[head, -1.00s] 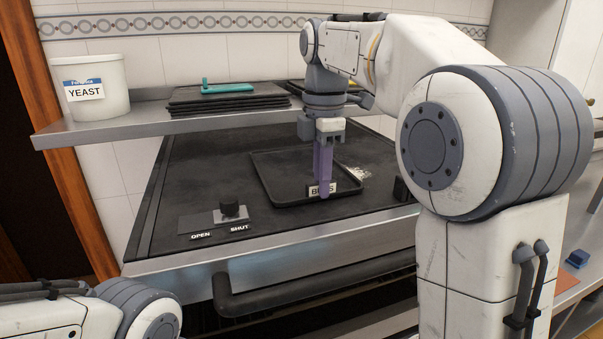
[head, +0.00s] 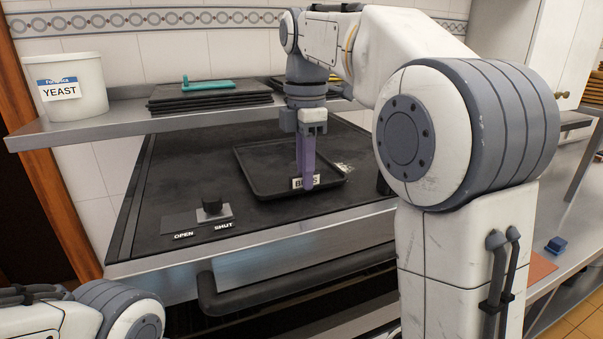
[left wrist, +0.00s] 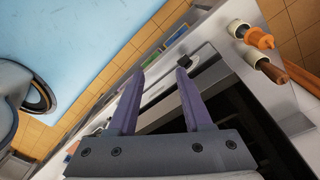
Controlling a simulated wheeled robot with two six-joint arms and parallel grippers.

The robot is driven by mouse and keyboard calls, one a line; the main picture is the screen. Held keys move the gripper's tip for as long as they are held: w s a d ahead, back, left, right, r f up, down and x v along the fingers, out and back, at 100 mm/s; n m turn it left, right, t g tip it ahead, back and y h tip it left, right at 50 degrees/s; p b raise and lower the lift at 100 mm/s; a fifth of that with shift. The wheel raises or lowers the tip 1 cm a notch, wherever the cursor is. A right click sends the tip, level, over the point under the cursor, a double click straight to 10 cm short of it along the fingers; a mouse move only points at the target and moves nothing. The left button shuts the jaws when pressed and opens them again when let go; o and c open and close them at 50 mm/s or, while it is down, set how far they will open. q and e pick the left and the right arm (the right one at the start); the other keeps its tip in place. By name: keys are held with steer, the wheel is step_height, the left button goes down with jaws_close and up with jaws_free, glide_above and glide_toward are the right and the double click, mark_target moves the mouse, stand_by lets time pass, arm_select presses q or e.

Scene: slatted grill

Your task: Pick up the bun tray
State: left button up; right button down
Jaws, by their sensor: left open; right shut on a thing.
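The bun tray (head: 262,170) is a black, shallow, rimmed tray on the dark oven top, with a white label reading roughly "BUNS" (head: 305,183) on its front rim, partly covered by my fingers. My right gripper (head: 307,186) points down at that front rim, its purple fingers shut on it beside the label. The tray looks flat, close to the surface; I cannot tell if it is lifted. My left gripper (left wrist: 160,78) is open and empty in the left wrist view, away from the tray. In the head view only my left arm shows at lower left.
A steel shelf (head: 120,125) behind holds a yeast tub (head: 72,88) and stacked dark trays (head: 212,103) with a teal item on top. A dark handle bar (head: 300,278) runs along the front.

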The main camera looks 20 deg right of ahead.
step_height(320, 180, up, 17)
steer(key=p, duration=0.9)
steer(key=shift+r, duration=0.15)
